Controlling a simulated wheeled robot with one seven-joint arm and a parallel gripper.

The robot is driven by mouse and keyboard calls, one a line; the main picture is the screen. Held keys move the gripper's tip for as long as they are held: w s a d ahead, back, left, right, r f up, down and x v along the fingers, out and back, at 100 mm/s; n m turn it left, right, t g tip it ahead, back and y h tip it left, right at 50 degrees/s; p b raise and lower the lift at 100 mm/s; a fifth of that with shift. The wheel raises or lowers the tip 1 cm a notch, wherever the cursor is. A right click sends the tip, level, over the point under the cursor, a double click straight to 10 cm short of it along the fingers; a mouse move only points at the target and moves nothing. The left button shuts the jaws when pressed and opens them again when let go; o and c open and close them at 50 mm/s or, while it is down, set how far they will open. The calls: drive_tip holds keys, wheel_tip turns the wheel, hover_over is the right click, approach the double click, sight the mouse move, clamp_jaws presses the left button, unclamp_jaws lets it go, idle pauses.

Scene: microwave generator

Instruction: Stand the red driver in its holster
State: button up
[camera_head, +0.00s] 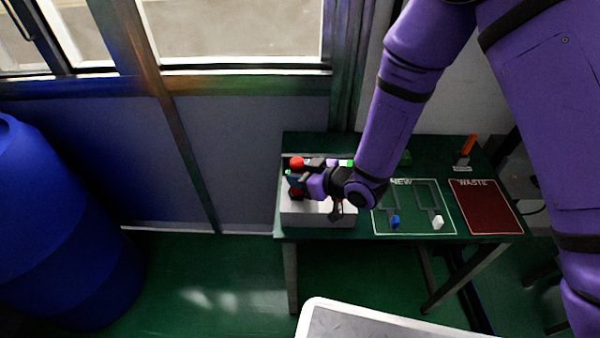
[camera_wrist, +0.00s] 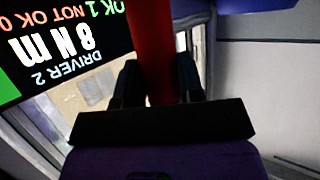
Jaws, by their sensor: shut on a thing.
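My gripper (camera_head: 299,180) is at the left end of the table, over the white box, and is shut on the red driver (camera_head: 297,162). In the wrist view the red driver (camera_wrist: 153,40) runs as a red shaft between the two dark fingers of my gripper (camera_wrist: 160,80). In the head view its round red top shows above my fingers and a bit of red shows below them. It looks roughly upright. I cannot make out the red driver's holster; my arm and gripper hide part of the box.
The white box (camera_head: 318,217) stands on the dark green table (camera_head: 440,146). A NEW area (camera_head: 405,222) with small blue and white pieces and a red WASTE area (camera_head: 487,205) lie to the right. An orange tool (camera_head: 466,146) stands behind. A display (camera_wrist: 60,45) reads DRIVER 2, 8 N m.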

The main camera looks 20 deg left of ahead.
drive_tip(key=shift+f, duration=0.7)
idle(1.1)
drive_tip(key=o, duration=1.1)
drive_tip(key=v, duration=1.1)
drive_tip(key=shift+a, duration=0.1)
drive_tip(key=w+d+r+m+t+h, duration=0.25)
drive_tip(key=w+d+r+h, duration=0.2)
drive_tip(key=d+r, duration=0.55)
drive_tip(key=w+d+r+m+t+h, duration=0.25)
drive_tip(key=d+r+m+h, duration=0.2)
drive_tip(key=d+r, duration=0.55)
drive_tip(key=s+d+r+m+g+h, duration=0.2)
drive_tip(key=s+d+r+m+h, duration=0.1)
drive_tip(key=s+d+r, duration=0.6)
drive_tip(key=s+d+r+m, duration=0.1)
drive_tip(key=s, duration=0.3)
drive_tip(key=s+d+r+m+g, duration=0.1)
drive_tip(key=s+d, duration=0.1)
drive_tip(key=s, duration=0.2)
drive_tip(key=s+d+r+m+g, duration=0.1)
drive_tip(key=s+d+r+m, duration=0.1)
drive_tip(key=s, duration=0.3)
drive_tip(key=shift+d+r+h, duration=0.1)
drive_tip(key=shift+d+h, duration=0.15)
drive_tip(key=shift+h, duration=0.15)
